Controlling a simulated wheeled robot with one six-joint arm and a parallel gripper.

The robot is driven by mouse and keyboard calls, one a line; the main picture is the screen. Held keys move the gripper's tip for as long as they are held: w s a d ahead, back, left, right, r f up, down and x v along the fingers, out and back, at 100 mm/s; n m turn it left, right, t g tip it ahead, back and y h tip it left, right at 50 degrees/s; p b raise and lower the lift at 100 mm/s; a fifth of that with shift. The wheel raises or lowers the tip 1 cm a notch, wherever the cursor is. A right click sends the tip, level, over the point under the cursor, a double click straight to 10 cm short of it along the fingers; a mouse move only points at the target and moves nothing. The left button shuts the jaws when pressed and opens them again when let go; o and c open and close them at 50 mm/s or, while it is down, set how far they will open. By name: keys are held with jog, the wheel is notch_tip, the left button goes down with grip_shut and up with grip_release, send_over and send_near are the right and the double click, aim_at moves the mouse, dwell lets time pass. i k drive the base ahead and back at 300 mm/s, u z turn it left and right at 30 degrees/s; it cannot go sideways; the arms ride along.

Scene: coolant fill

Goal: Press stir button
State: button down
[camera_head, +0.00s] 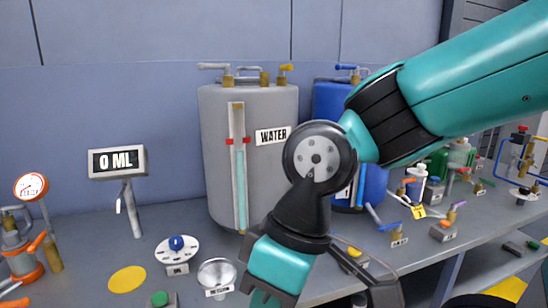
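A button labelled stir cannot be made out; the small labels are too blurred to read. A green round button (160,299) on a grey base shows at the bottom edge, left of my wrist. A blue knob (176,243) on a round white dial with a small label stands behind it. My arm reaches in from the upper right and bends down in front of the grey tank. My wrist end is at the bottom middle, to the right of the green button and apart from it. My fingertips are cut off or hidden, so the opening does not show.
A grey water tank (218,150) and a blue tank (328,100) stand at the back. A display (118,161) reads 0 ML. A metal funnel (217,274), a yellow disc (127,279) and a gauge (31,186) are on the left. Valves and bottles crowd the right.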

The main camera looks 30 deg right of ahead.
aim_at(445, 224)
jog(key=z, duration=1.85)
jog(key=k, duration=0.65)
jog(key=z, duration=0.3)
jog(key=i, duration=1.55)
jog(key=u, duration=0.5)
